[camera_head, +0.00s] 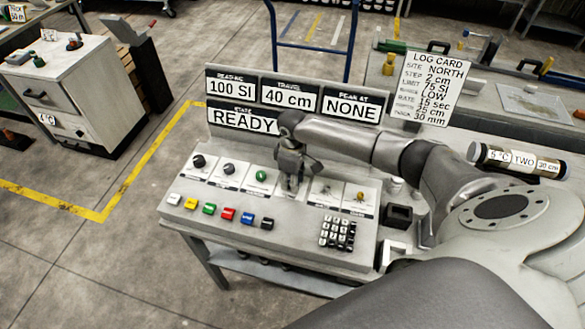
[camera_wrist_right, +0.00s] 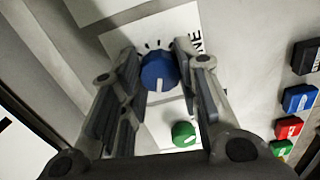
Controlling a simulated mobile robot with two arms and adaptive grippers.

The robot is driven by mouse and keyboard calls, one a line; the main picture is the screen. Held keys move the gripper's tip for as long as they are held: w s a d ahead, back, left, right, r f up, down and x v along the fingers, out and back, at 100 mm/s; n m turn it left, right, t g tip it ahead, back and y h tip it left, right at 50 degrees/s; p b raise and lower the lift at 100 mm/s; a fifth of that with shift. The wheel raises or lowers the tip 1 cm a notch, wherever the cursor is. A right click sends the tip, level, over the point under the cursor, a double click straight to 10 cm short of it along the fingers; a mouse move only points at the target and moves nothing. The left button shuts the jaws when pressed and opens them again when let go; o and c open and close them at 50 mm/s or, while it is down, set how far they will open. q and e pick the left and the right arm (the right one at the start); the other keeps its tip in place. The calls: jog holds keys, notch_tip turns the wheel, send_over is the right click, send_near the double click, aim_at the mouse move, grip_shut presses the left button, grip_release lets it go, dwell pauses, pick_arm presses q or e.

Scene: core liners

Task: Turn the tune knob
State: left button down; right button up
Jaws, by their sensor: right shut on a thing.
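The tune knob (camera_wrist_right: 158,70) is a round blue knob with a white pointer line, on a white label with tick marks; only the letters "NE" of its word show clearly. In the right wrist view it sits between the two fingers of my right gripper (camera_wrist_right: 157,62), which is shut on it. The pointer line points toward the bottom of that picture. In the head view my right gripper (camera_head: 291,182) reaches down onto the sloped console (camera_head: 290,215) and hides the knob. My left gripper is not in view.
A green knob (camera_head: 261,176) sits beside the gripper, with two black knobs (camera_head: 229,168) further left. Coloured buttons (camera_head: 209,208) and a keypad (camera_head: 338,232) line the front. Display panels behind read 100 SI, 40 cm, NONE and READY (camera_head: 243,121). A log card (camera_head: 429,88) stands right.

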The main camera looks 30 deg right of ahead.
dwell(0.5)
jog(key=o, duration=1)
notch_tip(320, 180, up, 12)
dwell(0.4)
